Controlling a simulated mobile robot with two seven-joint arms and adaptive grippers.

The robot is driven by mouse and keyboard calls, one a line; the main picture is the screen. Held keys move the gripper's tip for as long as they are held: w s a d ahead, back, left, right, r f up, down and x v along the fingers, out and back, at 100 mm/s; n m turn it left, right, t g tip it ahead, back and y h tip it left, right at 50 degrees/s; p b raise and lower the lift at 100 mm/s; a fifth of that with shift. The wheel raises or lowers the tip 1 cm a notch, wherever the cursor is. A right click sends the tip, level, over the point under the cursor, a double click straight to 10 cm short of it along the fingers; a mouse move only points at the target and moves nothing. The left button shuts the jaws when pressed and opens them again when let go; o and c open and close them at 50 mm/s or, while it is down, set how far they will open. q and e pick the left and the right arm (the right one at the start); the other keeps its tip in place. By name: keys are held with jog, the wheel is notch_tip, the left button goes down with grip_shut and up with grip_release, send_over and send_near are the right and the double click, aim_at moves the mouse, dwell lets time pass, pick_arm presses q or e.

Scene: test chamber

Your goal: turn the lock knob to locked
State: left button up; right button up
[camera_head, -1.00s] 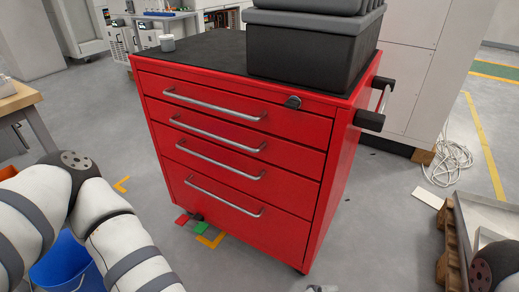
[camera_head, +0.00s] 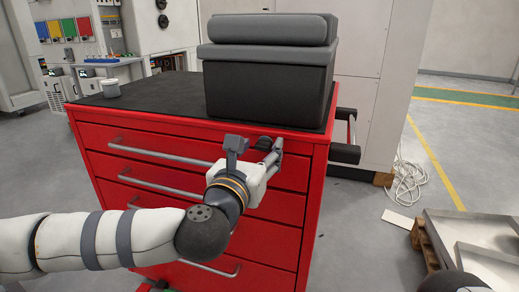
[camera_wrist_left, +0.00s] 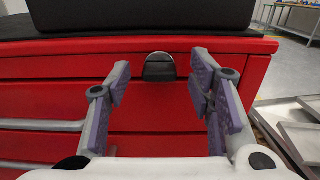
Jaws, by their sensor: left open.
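The lock knob (camera_wrist_left: 159,67) is a small black knob with a silver rim on the upper right of the red tool cabinet's (camera_head: 290,205) front, in the top drawer's row. In the head view the knob (camera_head: 264,143) shows partly behind my gripper. My left gripper (camera_head: 253,150) is open in front of the cabinet. In the left wrist view its two purple-padded fingers (camera_wrist_left: 162,92) stand to either side and nearer the camera, with the knob centred between them farther off. Nothing is between the pads. The right gripper is not in view.
Long silver drawer handles (camera_head: 160,153) stick out left of the gripper. A side push handle (camera_head: 345,140) juts out at right. Metal trays (camera_head: 480,240) lie at lower right.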

pick_arm(q)
jog(key=shift+w, duration=0.25)
grip_shut()
